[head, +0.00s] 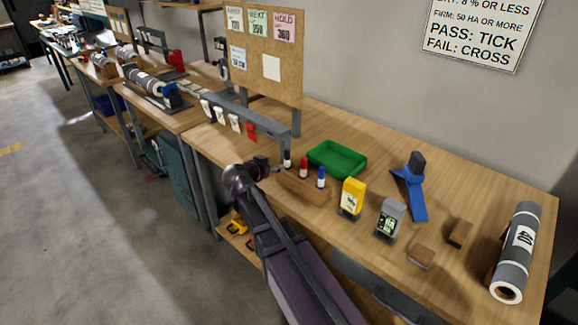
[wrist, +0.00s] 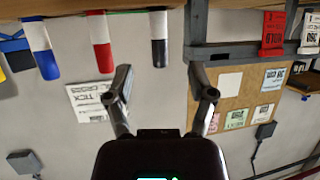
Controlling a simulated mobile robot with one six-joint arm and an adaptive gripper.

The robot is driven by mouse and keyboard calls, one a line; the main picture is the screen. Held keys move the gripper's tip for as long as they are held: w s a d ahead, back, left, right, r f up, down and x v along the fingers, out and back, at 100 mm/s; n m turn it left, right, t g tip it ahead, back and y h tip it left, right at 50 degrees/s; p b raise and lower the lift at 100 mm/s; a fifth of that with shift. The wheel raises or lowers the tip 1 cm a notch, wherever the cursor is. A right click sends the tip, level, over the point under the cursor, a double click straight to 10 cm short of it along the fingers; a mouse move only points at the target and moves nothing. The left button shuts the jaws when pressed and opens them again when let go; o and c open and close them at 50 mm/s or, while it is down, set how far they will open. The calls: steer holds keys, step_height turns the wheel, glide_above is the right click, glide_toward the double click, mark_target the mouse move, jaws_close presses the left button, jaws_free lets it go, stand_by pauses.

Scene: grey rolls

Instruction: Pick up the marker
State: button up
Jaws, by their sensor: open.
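Three markers stand upright in a wooden block (head: 306,188) on the bench. The black-capped marker (head: 287,159) is at the left, the red-capped marker (head: 303,168) in the middle and the blue-capped marker (head: 321,177) at the right. My gripper (head: 277,168) is beside the block's left end, close to the black-capped marker. In the wrist view, which looks upside down, my gripper (wrist: 160,77) is open and empty. The black-capped marker (wrist: 159,40) lies between the lines of its fingers; contact cannot be told. The red (wrist: 101,42) and blue (wrist: 40,45) markers are left of it.
A green tray (head: 337,160) sits behind the block. A grey rail (head: 250,122) with hanging tags stands behind my gripper. A yellow device (head: 352,198), a grey meter (head: 389,220), a blue tool (head: 414,190) and a grey roll (head: 518,250) are to the right.

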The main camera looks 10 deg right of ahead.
mark_target(287, 161)
steer(key=shift+b+x, duration=0.6)
steer(key=shift+x, duration=1.55)
steer(key=shift+b+x, duration=1.1)
steer(key=shift+x, duration=1.5)
steer(key=shift+f, duration=0.15)
steer(key=shift+s, duration=0.1)
jaws_close()
